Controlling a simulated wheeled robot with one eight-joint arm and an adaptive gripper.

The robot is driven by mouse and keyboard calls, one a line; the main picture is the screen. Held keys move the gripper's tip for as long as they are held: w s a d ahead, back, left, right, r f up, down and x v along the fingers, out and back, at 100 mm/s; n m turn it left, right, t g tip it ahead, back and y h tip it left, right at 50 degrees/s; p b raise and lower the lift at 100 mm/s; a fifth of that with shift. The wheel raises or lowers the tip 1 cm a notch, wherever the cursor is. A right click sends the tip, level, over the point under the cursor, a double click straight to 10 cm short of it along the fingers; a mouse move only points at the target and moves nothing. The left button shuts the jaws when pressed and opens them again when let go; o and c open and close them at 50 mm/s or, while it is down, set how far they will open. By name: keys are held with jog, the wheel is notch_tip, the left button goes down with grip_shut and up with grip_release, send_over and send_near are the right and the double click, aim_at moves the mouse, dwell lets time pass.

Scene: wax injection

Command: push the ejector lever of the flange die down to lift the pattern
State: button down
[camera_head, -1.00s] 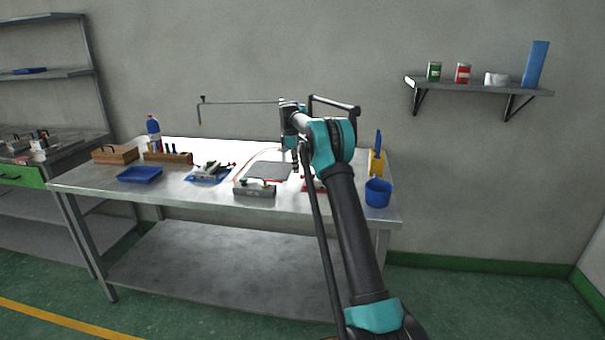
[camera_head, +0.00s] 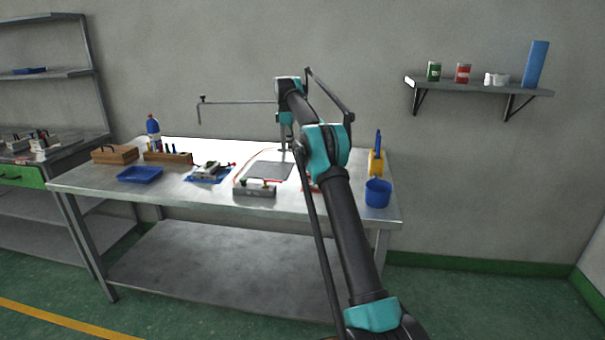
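A small light metal die with dark parts (camera_head: 208,168) lies on a blue mat (camera_head: 190,179) in the middle left of the bench. A red-tipped lever (camera_head: 231,165) sticks out at its right side. I take this to be the flange die; at this size I cannot tell the lever's exact angle. The wrist end of my arm (camera_head: 286,118) is above the back of the bench, right of the die and well apart from it. My gripper's fingers cannot be made out there, so I cannot see whether they are open.
A grey block with red and green knobs (camera_head: 255,190) stands at the bench's front edge, before a grey plate (camera_head: 268,170). A blue tray (camera_head: 140,174), a wooden tool block (camera_head: 168,158) and a wooden box (camera_head: 115,154) are left. A blue cup (camera_head: 378,193) stands right.

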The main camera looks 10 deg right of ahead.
jog(key=shift+a+r, duration=0.1)
jog(key=shift+r, duration=1.25)
jog(key=shift+r, duration=0.1)
jog(key=s+d+f+m+t, duration=0.1)
jog(key=s+d+f+m, duration=0.2)
jog(key=s, duration=0.8)
jog(key=s+d+m+t, duration=0.15)
jog(key=s+m, duration=0.35)
jog(key=s, duration=0.5)
jog(key=s+d+f+m, duration=0.1)
jog(key=s+f, duration=0.5)
jog(key=s, duration=0.6)
jog(key=s+d+f+m+t, duration=0.1)
jog(key=s+f+m, duration=0.2)
jog(key=s, duration=0.9)
jog(key=s+f+m+t+y, duration=0.1)
jog(key=s+f+m, duration=0.1)
jog(key=s+f, duration=0.7)
jog(key=s, duration=0.2)
jog(key=shift+s+d+f, duration=0.15)
jog(key=shift+s+d, duration=0.25)
